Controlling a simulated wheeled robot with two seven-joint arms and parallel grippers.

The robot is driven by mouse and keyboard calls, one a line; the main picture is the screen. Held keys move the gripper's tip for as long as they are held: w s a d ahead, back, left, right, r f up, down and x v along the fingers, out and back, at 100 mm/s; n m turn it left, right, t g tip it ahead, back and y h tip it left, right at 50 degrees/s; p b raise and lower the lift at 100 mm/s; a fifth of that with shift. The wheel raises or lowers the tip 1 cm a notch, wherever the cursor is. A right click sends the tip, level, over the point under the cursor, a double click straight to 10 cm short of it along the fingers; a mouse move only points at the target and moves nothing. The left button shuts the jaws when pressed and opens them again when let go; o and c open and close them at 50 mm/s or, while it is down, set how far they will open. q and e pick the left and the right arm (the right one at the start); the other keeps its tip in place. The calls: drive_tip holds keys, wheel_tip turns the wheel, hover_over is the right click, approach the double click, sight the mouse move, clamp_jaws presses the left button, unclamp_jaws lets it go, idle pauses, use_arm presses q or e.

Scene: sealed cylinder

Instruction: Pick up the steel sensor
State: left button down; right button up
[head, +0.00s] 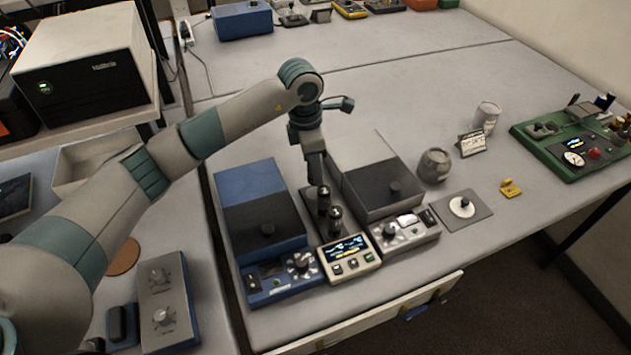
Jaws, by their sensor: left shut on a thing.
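My left arm comes in from the left and its gripper (318,180) points down behind the small display meter (347,256). The gripper is shut on the steel sensor (323,199), a small dark, shiny cylinder. The fingers cover its upper part, and I cannot tell if it is clear of the surface below. A similar dark cylinder with a shiny top (335,219) stands just in front of it, close to the meter. My right gripper is not in view.
A blue instrument (262,205) stands close on the left and a grey-black one (380,185) close on the right, leaving a narrow gap. A grey jar (434,166), a white-knobbed plate (463,207) and a green board (570,145) are further right.

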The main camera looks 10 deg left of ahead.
use_arm(q)
wheel_tip(320, 180, up, 4)
drive_tip(key=shift+b, duration=0.7)
drive_tip(key=shift+r, duration=0.75)
drive_tip(key=shift+f, duration=0.1)
